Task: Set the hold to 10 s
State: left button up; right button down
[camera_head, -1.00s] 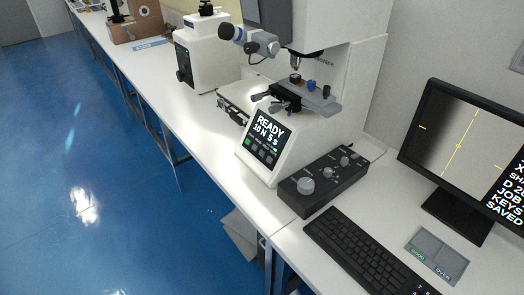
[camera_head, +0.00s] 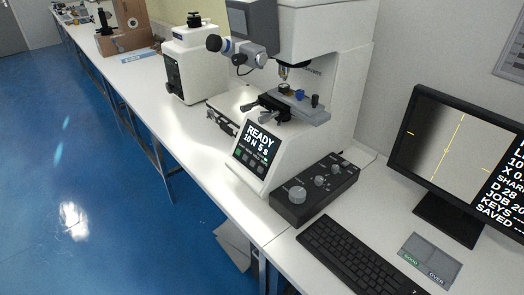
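The hardness tester (camera_head: 325,55), white with an eyepiece and a stage, stands on the bench. Its tilted front screen (camera_head: 257,147) reads "READY" and "10 N 5 s", with small buttons along the lower part, one of them green. A black control box (camera_head: 315,192) with several grey knobs sits in front of the tester, to the right of the screen. Neither of my grippers shows in this view.
A monitor (camera_head: 448,150) stands at the right, with a black keyboard (camera_head: 358,255) and a grey pad (camera_head: 430,260) marked "GOOD" and "OVER" before it. Another white machine (camera_head: 196,60) stands further back. Blue floor (camera_head: 100,190) is open at left.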

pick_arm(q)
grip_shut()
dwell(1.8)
